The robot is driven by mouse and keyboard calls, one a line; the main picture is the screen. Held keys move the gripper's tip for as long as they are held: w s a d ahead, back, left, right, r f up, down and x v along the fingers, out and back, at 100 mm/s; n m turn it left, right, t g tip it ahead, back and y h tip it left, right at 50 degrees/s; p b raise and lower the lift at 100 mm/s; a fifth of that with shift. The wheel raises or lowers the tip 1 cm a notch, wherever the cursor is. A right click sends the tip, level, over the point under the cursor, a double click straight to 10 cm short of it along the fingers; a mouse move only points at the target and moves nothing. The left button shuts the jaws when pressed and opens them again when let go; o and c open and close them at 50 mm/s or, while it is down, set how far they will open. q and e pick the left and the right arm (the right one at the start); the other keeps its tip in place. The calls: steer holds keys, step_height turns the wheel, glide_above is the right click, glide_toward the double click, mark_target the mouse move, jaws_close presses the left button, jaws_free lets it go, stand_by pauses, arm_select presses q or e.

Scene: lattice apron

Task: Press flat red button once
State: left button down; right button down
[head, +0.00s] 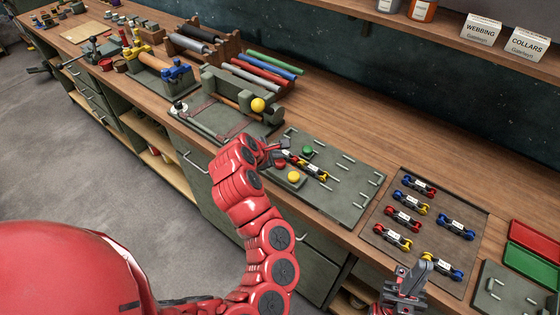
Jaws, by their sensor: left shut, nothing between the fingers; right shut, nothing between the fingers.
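A red button (280,163) sits on a grey-green panel (345,193) on the bench, beside a green button (307,152) and a yellow button (293,177). The red button is small in the picture and partly hidden by my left gripper. My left gripper (284,148) is shut and empty, close by the red button on its far side. I cannot tell whether it touches the panel or the button. My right gripper (425,262) is shut and empty, at the front edge of the tray of coloured links.
A dark tray (376,236) with several labelled coloured links lies right of the panel. A grey fixture with a yellow ball (258,105) stands behind left. A red bin (536,239) and a green bin (530,263) are at the far right. A shelf (450,37) runs above.

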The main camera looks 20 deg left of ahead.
mark_target(277, 163)
arm_select(q)
steer(key=shift+f, duration=0.1)
stand_by(0.7)
steer(key=shift+f, duration=0.3)
steer(key=shift+f+b, duration=0.8)
steer(key=shift+f, duration=0.2)
stand_by(0.9)
steer(key=shift+r, duration=0.1)
steer(key=shift+r+p, duration=0.95)
steer(key=shift+r, duration=0.35)
steer(key=shift+r+p, duration=1.8)
steer(key=shift+r, duration=0.75)
